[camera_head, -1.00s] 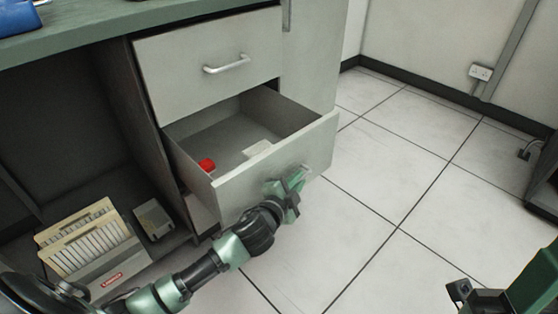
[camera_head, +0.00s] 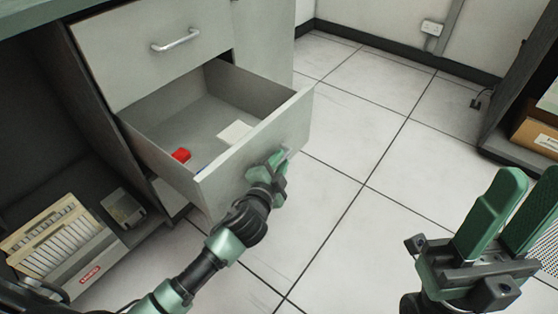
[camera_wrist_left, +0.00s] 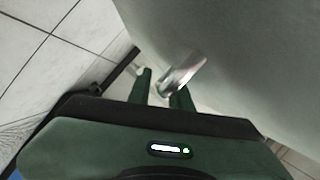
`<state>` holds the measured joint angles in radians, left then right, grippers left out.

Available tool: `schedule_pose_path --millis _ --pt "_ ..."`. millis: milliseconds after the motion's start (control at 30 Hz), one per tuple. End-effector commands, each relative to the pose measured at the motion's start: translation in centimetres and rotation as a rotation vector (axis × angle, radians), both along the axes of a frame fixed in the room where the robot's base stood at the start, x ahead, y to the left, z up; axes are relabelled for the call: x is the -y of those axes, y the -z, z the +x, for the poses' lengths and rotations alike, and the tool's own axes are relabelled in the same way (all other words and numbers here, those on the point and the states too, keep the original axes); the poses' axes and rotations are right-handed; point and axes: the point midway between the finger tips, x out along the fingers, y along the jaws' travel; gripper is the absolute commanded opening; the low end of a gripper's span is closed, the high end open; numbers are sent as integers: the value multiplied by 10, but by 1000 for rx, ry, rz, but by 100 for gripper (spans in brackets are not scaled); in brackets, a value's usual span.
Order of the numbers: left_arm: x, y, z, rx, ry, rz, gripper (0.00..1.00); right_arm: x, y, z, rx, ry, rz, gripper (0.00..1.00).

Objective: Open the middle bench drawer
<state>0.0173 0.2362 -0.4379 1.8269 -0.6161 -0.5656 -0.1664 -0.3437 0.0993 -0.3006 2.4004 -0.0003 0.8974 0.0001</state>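The middle bench drawer (camera_head: 255,150) is pulled out, with its grey inside showing in the head view. A red item (camera_head: 181,155) and a pale flat piece (camera_head: 235,132) lie in it. My left gripper (camera_head: 277,163) is at the drawer's front face. In the left wrist view, its two green fingers (camera_wrist_left: 160,90) are on either side of the metal drawer handle (camera_wrist_left: 185,72) and look closed on it. The handle is mostly hidden in the head view. My right gripper (camera_head: 528,185) is open and empty at the lower right, its fingers apart.
A closed upper drawer (camera_head: 165,50) with a bar handle is above the open one. An open bay at left holds a tray of cards (camera_head: 60,240) and a small box (camera_head: 124,208). Tiled floor (camera_head: 370,140) is clear in front. A dark shelf with a cardboard box (camera_head: 537,135) stands right.

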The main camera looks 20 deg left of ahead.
Motion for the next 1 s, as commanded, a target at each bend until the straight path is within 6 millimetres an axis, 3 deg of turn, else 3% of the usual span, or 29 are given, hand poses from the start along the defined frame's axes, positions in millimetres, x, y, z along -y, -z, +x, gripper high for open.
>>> schedule_pose_path --millis 333,700,1000 --pt "-1 -2 -5 -1 -1 0 20 0 -3 0 -1 0 0 36" --pt "-4 -14 -62 -4 -1 -2 20 0 -20 0 -8 1 1 36" --pt "-5 -17 -76 0 0 0 20 0 -21 0 -12 1 0 36"
